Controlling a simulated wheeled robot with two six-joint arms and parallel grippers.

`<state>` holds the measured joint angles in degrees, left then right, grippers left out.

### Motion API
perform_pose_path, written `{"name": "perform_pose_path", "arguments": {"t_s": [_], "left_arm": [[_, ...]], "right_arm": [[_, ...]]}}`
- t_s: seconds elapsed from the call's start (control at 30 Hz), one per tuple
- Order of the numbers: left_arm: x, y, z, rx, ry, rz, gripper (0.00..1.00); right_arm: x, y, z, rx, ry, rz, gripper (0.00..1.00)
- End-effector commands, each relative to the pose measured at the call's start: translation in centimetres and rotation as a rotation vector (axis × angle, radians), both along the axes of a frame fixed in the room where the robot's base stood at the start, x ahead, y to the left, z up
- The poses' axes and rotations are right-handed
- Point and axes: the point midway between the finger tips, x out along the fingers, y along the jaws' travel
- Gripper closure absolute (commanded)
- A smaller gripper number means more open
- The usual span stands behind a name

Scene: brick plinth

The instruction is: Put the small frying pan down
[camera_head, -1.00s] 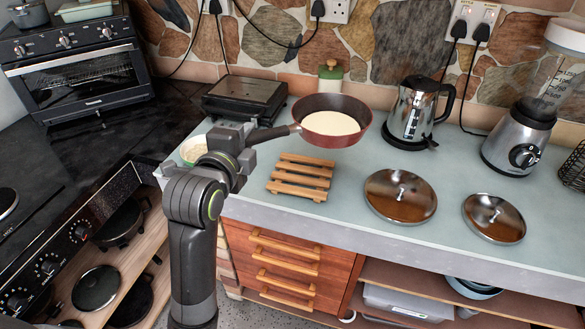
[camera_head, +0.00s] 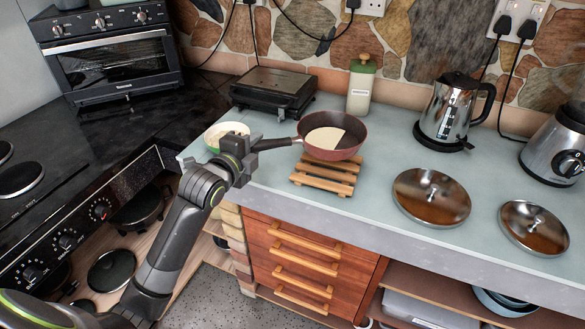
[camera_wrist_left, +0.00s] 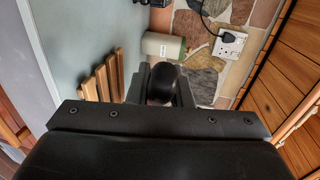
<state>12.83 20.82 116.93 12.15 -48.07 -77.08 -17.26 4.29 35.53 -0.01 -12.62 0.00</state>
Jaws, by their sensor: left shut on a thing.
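The small frying pan (camera_head: 335,153), reddish outside with a pale cream-coloured layer inside, is level over the back part of a slatted wooden trivet (camera_head: 322,184). I cannot tell whether it touches the slats. My left gripper (camera_head: 250,147) is shut on the pan's dark handle (camera_head: 278,143), to the left of the pan. In the left wrist view the dark rounded handle (camera_wrist_left: 163,80) shows between the fingers, and the trivet (camera_wrist_left: 102,78) is to its left. The pan's bowl is mostly hidden there. My right gripper is not in view.
A pale bowl (camera_head: 222,131) stands just behind my left gripper. A black grill (camera_head: 272,93) and a green-lidded jar (camera_head: 360,90) are behind the pan. A kettle (camera_head: 450,110) and two steel lids (camera_head: 425,198) (camera_head: 533,228) are to the right. The counter between is clear.

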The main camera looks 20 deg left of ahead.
Motion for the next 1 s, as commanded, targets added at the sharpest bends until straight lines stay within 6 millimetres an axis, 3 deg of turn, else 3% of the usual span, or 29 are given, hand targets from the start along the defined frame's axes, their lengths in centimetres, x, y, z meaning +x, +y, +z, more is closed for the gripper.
{"name": "perform_pose_path", "arguments": {"t_s": [0.13, 0.53, 0.97, 1.0], "left_arm": [[-0.1, -0.1, -2.6, -0.004, -0.001, 0.000, 1.00], [0.0, -0.1, -7.1, -0.002, -0.003, 0.000, 1.00], [0.0, -0.1, -7.9, -0.001, -0.006, -0.001, 1.00], [0.0, 0.0, -8.0, 0.002, -0.001, 0.001, 0.78]], "right_arm": [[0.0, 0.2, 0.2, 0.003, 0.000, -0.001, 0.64], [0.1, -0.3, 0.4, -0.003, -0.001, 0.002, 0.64], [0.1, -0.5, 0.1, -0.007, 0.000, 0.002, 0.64], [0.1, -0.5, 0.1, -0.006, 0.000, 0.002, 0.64]]}}
